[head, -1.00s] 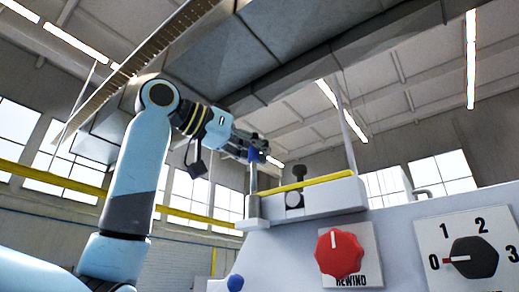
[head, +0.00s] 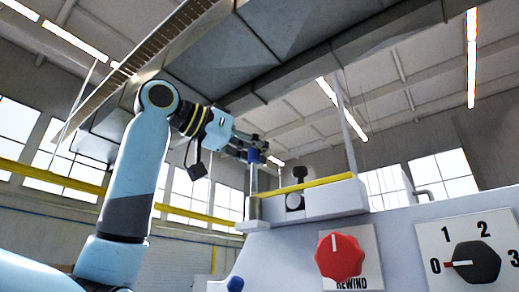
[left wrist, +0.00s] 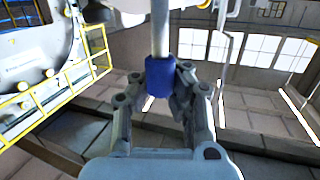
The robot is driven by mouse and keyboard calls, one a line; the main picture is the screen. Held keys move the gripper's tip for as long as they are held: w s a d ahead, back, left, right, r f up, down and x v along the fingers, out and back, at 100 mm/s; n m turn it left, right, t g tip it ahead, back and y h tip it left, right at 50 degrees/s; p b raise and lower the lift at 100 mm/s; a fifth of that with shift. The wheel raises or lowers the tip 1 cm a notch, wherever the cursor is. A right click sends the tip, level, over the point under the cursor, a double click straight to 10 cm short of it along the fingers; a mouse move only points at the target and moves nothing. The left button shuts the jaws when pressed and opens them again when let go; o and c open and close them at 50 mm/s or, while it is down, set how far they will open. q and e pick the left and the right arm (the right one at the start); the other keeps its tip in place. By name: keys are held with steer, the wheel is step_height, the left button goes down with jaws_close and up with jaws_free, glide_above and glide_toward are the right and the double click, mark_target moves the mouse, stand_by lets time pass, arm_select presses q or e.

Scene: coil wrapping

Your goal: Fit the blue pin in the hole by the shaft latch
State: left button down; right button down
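The blue pin (head: 254,157) has a blue grip and a thin metal rod that points straight down. My left gripper (head: 250,150) comes in from the left at the height of the grip. In the left wrist view its fingers (left wrist: 163,84) lie on both sides of the blue grip (left wrist: 161,72) and appear closed on it. The rod stands above a short metal post (head: 253,208) at the machine's left edge. I cannot tell whether the rod's lower end is inside a hole. The shaft latch seems to be the yellow-topped block (head: 330,196) beside it. My right gripper is not in view.
The white machine (head: 300,250) carries a red rewind knob (head: 340,256) and a black dial (head: 475,261) at the right. A dark round knob (head: 299,171) stands by the yellow bar (head: 318,184).

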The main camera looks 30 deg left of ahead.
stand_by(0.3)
arm_select(q)
steer(key=shift+f+b, duration=0.6)
steer(key=shift+f, duration=0.15)
steer(key=shift+f+b, duration=0.4)
steer(key=shift+f, duration=0.15)
steer(key=shift+f+b, duration=0.9)
steer(key=shift+f, duration=0.35)
steer(key=c, duration=2)
jaws_free()
steer(key=o, duration=0.6)
steer(key=shift+v, duration=6.05)
